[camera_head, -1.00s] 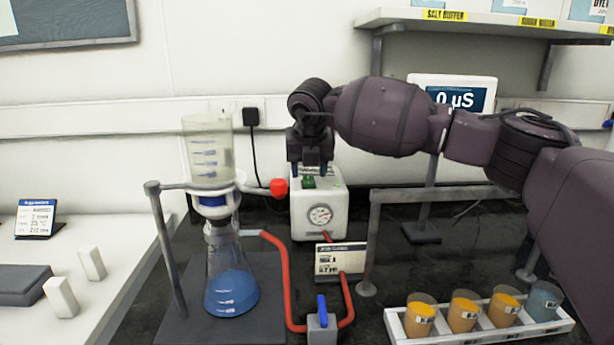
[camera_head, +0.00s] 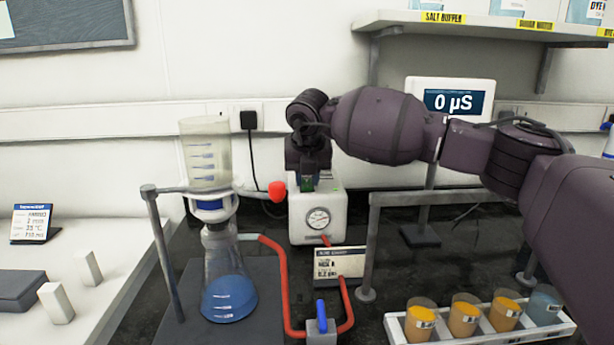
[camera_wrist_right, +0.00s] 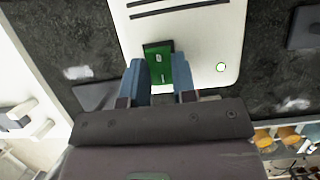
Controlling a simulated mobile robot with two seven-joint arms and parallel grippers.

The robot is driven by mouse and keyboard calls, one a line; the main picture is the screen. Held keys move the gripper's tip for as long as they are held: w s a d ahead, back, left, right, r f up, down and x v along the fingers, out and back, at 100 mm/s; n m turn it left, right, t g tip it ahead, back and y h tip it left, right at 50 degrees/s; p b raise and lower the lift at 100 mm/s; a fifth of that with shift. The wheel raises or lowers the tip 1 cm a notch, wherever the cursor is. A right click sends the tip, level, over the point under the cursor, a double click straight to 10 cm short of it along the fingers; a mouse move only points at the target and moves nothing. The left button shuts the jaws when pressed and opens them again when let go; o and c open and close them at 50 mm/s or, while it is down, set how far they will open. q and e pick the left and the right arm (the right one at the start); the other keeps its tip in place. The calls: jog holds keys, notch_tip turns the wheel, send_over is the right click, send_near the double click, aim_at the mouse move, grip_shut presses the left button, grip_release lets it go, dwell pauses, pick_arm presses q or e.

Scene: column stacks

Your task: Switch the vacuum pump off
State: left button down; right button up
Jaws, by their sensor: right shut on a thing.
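The vacuum pump (camera_head: 318,222) is a white box with a round gauge on its front, standing on the dark bench. Its green switch (camera_wrist_right: 158,62) is on the top face; in the head view it is mostly hidden by the gripper. A small green lamp (camera_wrist_right: 221,67) is lit beside it. My right gripper (camera_head: 308,182) points down onto the pump's top. In the right wrist view its two blue fingers (camera_wrist_right: 161,75) are on either side of the green switch, shut on it. My left gripper is not in view.
Left of the pump, a filter funnel (camera_head: 206,155) sits on a flask of blue liquid (camera_head: 228,298), with a red-knobbed clamp (camera_head: 277,191) close by. A red hose (camera_head: 284,283) leads to a blue-handled valve (camera_head: 321,318). A grey frame (camera_head: 372,235) and cup tray (camera_head: 398,328) stand right.

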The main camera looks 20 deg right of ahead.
jog(key=shift+w+r+g+p, duration=0.1)
jog(key=shift+r+g+p, duration=0.1)
jog(key=shift+g+p, duration=0.35)
jog(key=shift+w+f+g+y, duration=0.15)
jog(key=shift+g+y, duration=0.15)
jog(key=shift+g, duration=0.15)
jog(key=shift+d+g, duration=0.1)
jog(key=shift+g, duration=0.4)
jog(key=o, duration=0.9)
